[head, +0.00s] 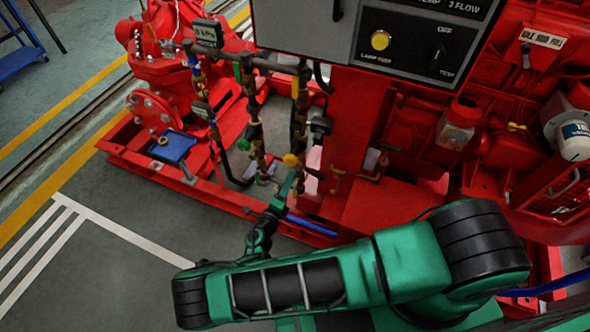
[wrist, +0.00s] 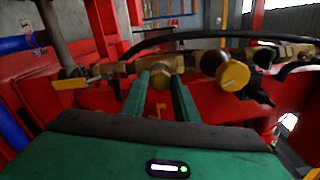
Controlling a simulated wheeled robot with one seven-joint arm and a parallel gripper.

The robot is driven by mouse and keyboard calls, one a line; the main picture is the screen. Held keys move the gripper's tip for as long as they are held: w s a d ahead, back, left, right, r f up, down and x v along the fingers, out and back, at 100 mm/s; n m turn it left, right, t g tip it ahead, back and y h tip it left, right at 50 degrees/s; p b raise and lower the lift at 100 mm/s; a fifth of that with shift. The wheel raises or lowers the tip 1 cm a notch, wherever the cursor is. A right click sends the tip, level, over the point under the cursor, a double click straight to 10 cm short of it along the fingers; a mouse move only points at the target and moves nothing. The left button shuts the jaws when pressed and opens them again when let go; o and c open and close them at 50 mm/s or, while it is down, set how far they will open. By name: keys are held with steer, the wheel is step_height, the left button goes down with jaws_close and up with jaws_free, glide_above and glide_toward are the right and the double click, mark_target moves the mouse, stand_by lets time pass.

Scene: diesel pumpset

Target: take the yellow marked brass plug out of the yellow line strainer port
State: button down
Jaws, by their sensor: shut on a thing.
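My gripper (wrist: 161,78) shows in the wrist view as two green fingers, shut on a small brass plug (wrist: 160,82) between their tips. The plug sits at the brass line fitting (wrist: 205,58) that runs across the picture; I cannot tell whether it is still seated in the strainer port. The port is hidden behind the plug and fingers. A yellow mark on the plug is not clear. In the head view my gripper (head: 287,186) is at the low brass pipework, just below a round yellow disc (head: 291,160). The plug is too small to make out there.
The round yellow disc (wrist: 234,75) stands close to the right finger in the wrist view. A yellow lever (wrist: 71,84) is at left. A black hose (wrist: 190,37) arches above the fitting. The red frame surrounds the pipework. Open floor (head: 135,265) lies at the left.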

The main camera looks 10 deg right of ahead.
steer(key=shift+v, duration=1.85)
